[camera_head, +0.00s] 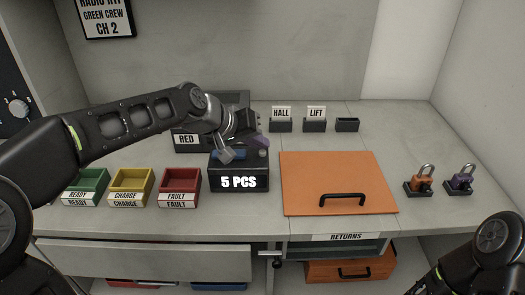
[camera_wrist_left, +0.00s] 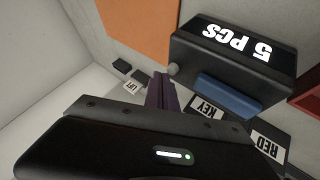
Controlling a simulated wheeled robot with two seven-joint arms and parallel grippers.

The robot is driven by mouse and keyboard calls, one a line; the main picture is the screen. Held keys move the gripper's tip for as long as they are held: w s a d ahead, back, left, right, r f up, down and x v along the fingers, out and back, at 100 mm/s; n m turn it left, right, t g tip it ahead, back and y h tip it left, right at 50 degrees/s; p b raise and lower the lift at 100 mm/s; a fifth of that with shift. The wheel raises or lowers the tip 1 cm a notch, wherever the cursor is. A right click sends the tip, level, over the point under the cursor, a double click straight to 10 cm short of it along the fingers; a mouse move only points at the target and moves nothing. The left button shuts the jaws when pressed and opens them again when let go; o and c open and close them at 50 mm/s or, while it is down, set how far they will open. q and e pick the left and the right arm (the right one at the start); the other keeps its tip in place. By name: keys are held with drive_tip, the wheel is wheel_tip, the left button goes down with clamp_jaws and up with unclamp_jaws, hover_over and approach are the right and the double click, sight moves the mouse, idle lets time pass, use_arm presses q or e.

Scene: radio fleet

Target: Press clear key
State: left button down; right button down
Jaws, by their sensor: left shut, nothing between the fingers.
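The dark counter box (camera_head: 238,181) reads "5 PCS" and stands on the counter in front of a RED-labelled unit. A blue bar (camera_head: 228,155) lies on its top; the blue bar also shows in the left wrist view (camera_wrist_left: 227,96). A small round grey knob (camera_wrist_left: 173,71) is at the box's edge in the left wrist view. My left gripper (camera_head: 240,143) is shut and empty above the back of the box. Its narrow fingers (camera_wrist_left: 163,90) are close to the knob in the left wrist view; I cannot tell whether they touch it. My right gripper (camera_head: 433,284) is at the lower right, fingers unclear.
Green (camera_head: 86,186), yellow (camera_head: 131,186) and red (camera_head: 179,187) bins stand left of the box. An orange panel (camera_head: 325,180) with a black handle lies to the right. Padlocks (camera_head: 421,180) stand at the far right. HALL and LIFT holders (camera_head: 314,126) are at the back.

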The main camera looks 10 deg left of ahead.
sight(259, 157)
use_arm(q)
drive_tip(key=shift+f+b, duration=0.5)
drive_tip(key=shift+f, duration=0.05)
drive_tip(key=shift+r, duration=0.1)
idle(0.5)
drive_tip(key=shift+r+p, duration=0.7)
drive_tip(key=shift+r, duration=0.15)
wheel_tip(259, 157, up, 5)
drive_tip(key=p, duration=0.3)
drive_tip(key=shift+p, duration=0.35)
idle(0.5)
